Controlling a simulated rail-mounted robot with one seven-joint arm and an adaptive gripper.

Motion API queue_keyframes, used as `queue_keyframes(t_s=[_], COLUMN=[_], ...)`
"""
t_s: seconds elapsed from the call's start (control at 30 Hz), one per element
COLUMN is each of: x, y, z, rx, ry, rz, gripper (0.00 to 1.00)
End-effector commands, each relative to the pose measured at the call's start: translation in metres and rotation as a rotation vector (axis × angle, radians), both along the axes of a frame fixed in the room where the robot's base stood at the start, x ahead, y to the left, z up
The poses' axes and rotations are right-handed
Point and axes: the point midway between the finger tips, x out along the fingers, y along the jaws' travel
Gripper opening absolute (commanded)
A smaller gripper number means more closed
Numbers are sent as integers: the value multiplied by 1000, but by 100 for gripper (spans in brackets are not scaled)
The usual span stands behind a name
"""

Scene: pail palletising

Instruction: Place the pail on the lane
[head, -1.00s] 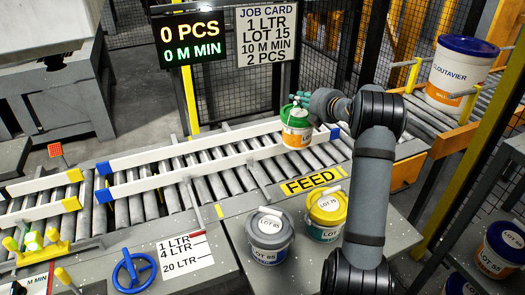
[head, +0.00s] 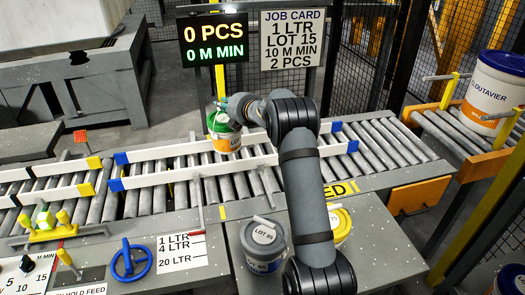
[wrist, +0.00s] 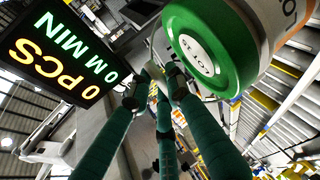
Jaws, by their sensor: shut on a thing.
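The held pail (head: 226,141) is white and orange with a green lid. In the head view it is upright at the roller lane (head: 159,197), overlapping the far white rail. I cannot tell whether its base touches the rollers. My gripper (head: 218,107) is at the top of this pail. In the wrist view the green lid (wrist: 201,52) fills the upper right, and the green fingers (wrist: 155,76) close together beside it on what looks like its pale handle. The pail's base is out of the wrist view.
A grey-lidded pail (head: 264,245) stands on the front table, with a yellow-lidded pail (head: 341,224) partly behind my arm. A large blue-lidded pail (head: 492,95) stands on the right conveyor. The display (head: 214,39) and job card (head: 287,38) stand behind the lane. Rollers left of the pail are clear.

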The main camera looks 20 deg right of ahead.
Motion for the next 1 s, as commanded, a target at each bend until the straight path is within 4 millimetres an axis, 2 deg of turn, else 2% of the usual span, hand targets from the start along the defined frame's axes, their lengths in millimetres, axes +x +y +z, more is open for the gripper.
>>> queue_keyframes(t_s=[0.2, 0.3, 0.53, 0.77, 1.0], x=[0, 1, 1, 1, 1], y=[2, 1, 2, 1, 1], z=[-37, -49, -63, -90, -92], rx=[2, 0, 0, 0, 0], ry=[1, -2, -3, -3, -5], rz=[0, 1, 2, 1, 0], gripper=[0, 0, 0, 0, 0])
